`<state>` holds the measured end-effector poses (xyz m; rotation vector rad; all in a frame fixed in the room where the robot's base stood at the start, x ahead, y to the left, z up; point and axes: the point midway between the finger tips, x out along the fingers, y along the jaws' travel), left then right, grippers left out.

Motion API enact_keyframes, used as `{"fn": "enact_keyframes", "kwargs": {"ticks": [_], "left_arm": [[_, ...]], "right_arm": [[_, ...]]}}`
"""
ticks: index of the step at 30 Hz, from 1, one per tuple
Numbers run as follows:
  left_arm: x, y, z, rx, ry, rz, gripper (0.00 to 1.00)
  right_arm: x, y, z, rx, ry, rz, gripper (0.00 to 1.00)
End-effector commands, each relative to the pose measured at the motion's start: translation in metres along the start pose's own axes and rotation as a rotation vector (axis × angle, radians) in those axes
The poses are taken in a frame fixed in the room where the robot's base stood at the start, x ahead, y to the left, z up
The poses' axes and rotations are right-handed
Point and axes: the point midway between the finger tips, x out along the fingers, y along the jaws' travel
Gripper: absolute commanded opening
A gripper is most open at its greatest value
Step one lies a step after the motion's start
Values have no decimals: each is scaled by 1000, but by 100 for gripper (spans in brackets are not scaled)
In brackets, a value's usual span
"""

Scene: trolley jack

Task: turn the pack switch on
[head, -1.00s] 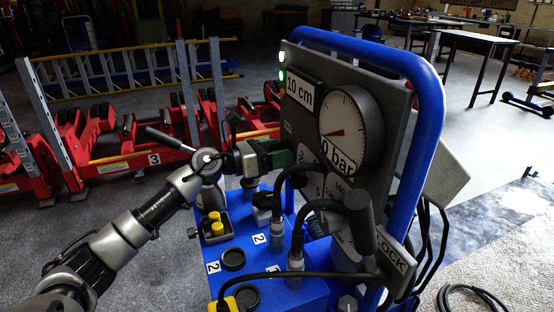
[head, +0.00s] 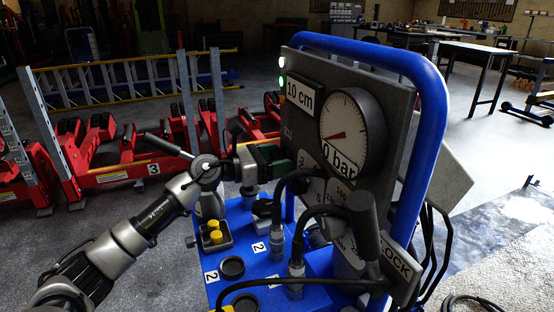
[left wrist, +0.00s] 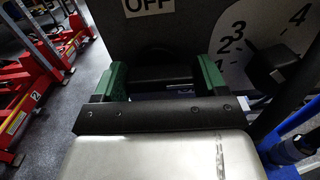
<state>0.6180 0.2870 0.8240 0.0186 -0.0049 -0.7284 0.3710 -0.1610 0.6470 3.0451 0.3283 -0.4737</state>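The grey control panel (head: 398,97) stands on the blue trolley, with a white OFF label (left wrist: 150,6) at the top of the left wrist view. Below that label is a dark switch handle (left wrist: 160,72), seen between my green fingers. My left gripper (left wrist: 161,80) has its fingers apart, one on each side of the handle; I cannot make out firm contact. In the head view my left gripper (head: 282,162) is close to the panel's lower left, and its fingers hide the switch. My right gripper is not in view.
A pressure gauge (head: 352,133) and a 10 cm sign (head: 300,93) are on the panel. A blue tube frame (head: 436,110) surrounds it. Black cables and plugs (head: 296,272) crowd the blue top below. Yellow buttons (head: 215,236) sit under my arm. Red jacks (head: 95,165) stand behind.

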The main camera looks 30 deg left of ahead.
Motion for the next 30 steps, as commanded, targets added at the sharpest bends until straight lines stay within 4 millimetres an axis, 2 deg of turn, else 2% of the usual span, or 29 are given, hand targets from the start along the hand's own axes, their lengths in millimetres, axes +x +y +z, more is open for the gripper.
{"fn": "enact_keyframes", "kwargs": {"ticks": [1,4,14,20,24,30], "left_arm": [[0,0,0,-1,1,0,80],[0,0,0,-2,0,0,94],[-4,0,0,-3,0,1,94],[-35,0,-3,-3,4,2,94],[-63,0,-3,-3,5,2,94],[-92,0,-3,-6,3,1,94]], "right_arm": [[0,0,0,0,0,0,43],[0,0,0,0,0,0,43],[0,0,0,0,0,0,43],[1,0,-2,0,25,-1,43],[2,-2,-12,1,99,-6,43],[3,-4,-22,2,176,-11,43]]}}
